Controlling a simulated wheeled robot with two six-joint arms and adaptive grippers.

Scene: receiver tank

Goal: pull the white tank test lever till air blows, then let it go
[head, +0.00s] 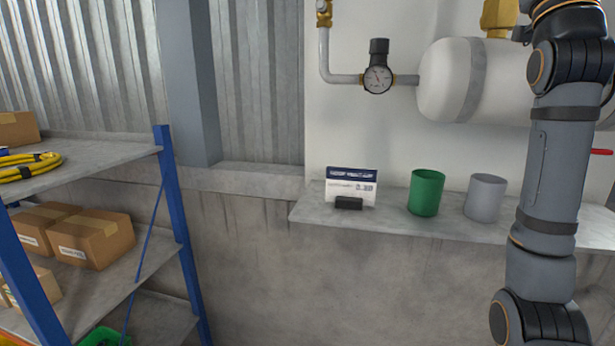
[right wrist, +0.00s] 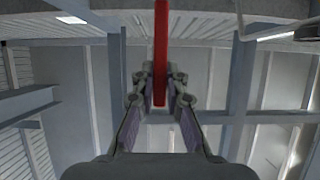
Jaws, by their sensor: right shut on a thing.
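The white tank (head: 455,80) is mounted on the wall at the upper right of the head view, partly covered by my right arm. A brass fitting (head: 499,18) stands on top of it, cut off by the frame edge. In the right wrist view a long red lever (right wrist: 160,35) comes down from the top edge, and my right gripper (right wrist: 160,88) is shut on it. In the head view my right arm rises past the tank and its gripper is not visible there. My left gripper is in neither view.
A pressure gauge (head: 377,80) sits on the pipe left of the tank. Below, a ledge (head: 460,224) holds a small sign (head: 351,185), a green cup (head: 426,192) and a grey cup (head: 485,196). A blue-framed shelf (head: 170,190) with boxes stands left. A red handle (head: 601,152) shows right of my arm.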

